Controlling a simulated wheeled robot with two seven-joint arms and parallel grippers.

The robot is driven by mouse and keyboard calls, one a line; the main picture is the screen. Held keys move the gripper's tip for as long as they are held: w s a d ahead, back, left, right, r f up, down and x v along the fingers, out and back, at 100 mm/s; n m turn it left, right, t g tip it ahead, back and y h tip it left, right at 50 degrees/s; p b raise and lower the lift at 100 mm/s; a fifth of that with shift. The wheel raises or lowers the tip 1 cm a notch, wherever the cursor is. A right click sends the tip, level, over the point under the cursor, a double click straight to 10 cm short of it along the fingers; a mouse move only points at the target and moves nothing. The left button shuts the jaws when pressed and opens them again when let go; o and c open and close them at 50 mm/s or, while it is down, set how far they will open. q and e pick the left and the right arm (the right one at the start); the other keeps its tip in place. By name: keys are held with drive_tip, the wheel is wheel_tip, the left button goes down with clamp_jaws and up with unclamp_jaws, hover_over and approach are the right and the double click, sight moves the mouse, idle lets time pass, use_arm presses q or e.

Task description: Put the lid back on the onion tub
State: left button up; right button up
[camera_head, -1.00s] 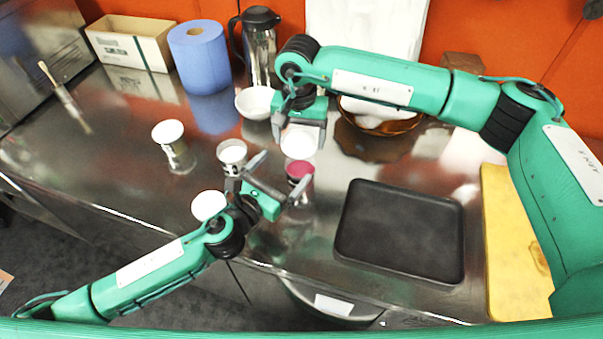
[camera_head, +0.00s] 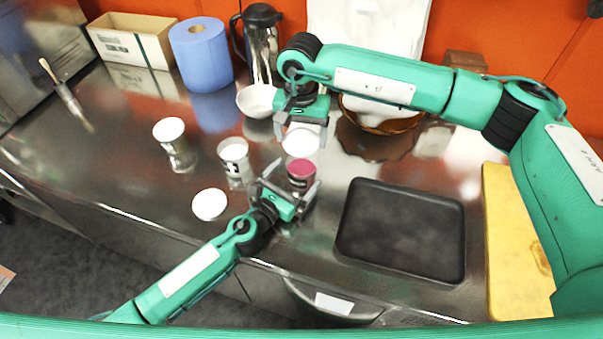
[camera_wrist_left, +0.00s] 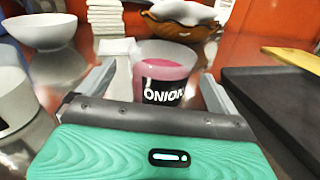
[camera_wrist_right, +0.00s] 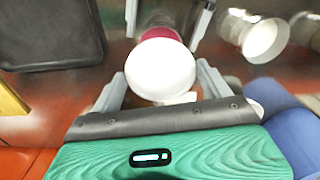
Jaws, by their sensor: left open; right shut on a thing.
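The onion tub (camera_head: 301,174), clear with deep pink contents and a black "ONION" label (camera_wrist_left: 163,92), stands upright and uncovered on the steel counter. My left gripper (camera_head: 291,181) is open, with its fingers on either side of the tub; in the left wrist view they look apart from its wall. My right gripper (camera_head: 301,127) is shut on a round white lid (camera_head: 301,144), held just behind and above the onion tub. The lid shows between the fingers in the right wrist view (camera_wrist_right: 160,72) and partly hides the tub.
Another white lid (camera_head: 209,204) lies at the counter's front. An uncovered tub (camera_head: 234,158) and a white-topped tub (camera_head: 170,134) stand left. A black tray (camera_head: 400,230) lies right, near a yellow board (camera_head: 512,245). A white bowl (camera_head: 257,101) stands behind.

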sight(309, 160)
use_arm(q)
drive_tip(key=shift+x, duration=1.55)
drive_tip(key=c, duration=1.5)
use_arm(e)
drive_tip(key=shift+f, duration=2.5)
drive_tip(key=shift+f, duration=0.9)
drive_tip(key=shift+f, duration=0.6)
drive_tip(key=o, duration=0.9)
